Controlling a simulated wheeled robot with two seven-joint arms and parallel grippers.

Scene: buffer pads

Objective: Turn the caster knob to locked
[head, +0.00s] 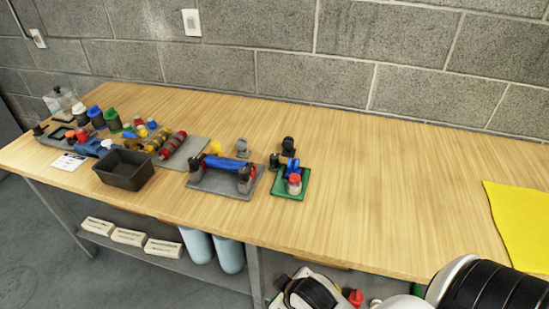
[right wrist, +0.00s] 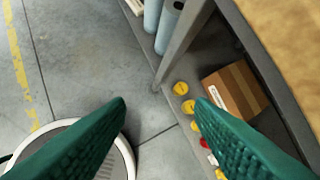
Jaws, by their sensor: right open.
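No part is clearly marked as the caster knob. In the head view, a small green pad (head: 278,193) on the bench holds a blue lever-like part (head: 293,165) and a pale, red-topped knob (head: 295,184). Their lock state is too small to read. In the right wrist view, my right gripper (right wrist: 160,105) has its two green fingers apart with nothing between them. It points down over the floor beside the bench, away from the bench-top parts. My left gripper is not in view.
A grey pad (head: 225,184) with a blue bar, a black bin (head: 125,170) and several coloured parts fill the bench's left. A yellow sheet (head: 520,222) lies at right; the middle right is bare. Below are a cardboard box (right wrist: 235,90) and yellow discs (right wrist: 181,89).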

